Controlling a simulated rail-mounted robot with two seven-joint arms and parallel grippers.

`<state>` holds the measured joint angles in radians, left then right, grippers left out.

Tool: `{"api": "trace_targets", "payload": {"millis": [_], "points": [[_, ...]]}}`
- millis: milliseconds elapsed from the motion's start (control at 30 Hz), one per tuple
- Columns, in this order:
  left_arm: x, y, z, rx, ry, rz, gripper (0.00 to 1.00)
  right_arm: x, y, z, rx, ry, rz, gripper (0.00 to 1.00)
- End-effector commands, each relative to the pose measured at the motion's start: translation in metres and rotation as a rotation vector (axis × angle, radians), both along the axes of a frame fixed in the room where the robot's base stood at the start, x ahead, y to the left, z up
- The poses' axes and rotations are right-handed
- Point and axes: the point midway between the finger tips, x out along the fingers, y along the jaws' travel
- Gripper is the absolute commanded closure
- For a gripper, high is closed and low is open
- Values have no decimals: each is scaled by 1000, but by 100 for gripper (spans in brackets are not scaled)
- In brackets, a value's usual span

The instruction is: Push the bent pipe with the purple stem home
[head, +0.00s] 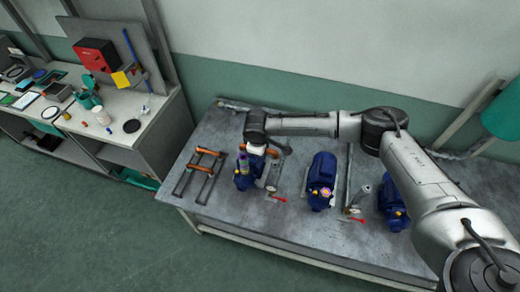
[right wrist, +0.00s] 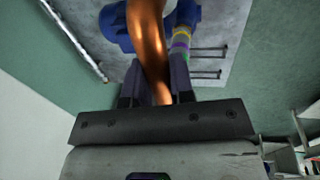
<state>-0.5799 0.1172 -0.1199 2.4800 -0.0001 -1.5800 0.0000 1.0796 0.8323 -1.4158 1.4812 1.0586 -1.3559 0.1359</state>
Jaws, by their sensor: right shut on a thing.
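The bent pipe (right wrist: 148,40) is copper-coloured. In the right wrist view it runs up between the two dark fingers of my right gripper (right wrist: 155,88), which is shut on it. Beyond it is a blue pump (right wrist: 116,24), and beside the right finger is a stem with yellow, purple and green bands (right wrist: 181,42). In the head view the right gripper (head: 257,150) is over the left blue pump (head: 243,181); the purple band (head: 243,157) shows there. Whether the pipe's ends are seated is hidden. My left gripper is not in view.
A rack (head: 191,184) with orange pipes stands left of this pump. A middle pump (head: 321,172) and a right pump (head: 392,207) stand on the same grey bench (head: 240,212), with red-handled valves (head: 278,199) between. A cluttered side table (head: 125,128) is at the left.

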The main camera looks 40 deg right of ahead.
Motion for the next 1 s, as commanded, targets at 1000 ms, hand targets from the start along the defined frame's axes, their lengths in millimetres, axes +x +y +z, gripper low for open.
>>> {"api": "trace_targets", "payload": {"millis": [1000], "points": [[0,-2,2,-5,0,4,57,0,0,-14,1,-1,0,100]]}}
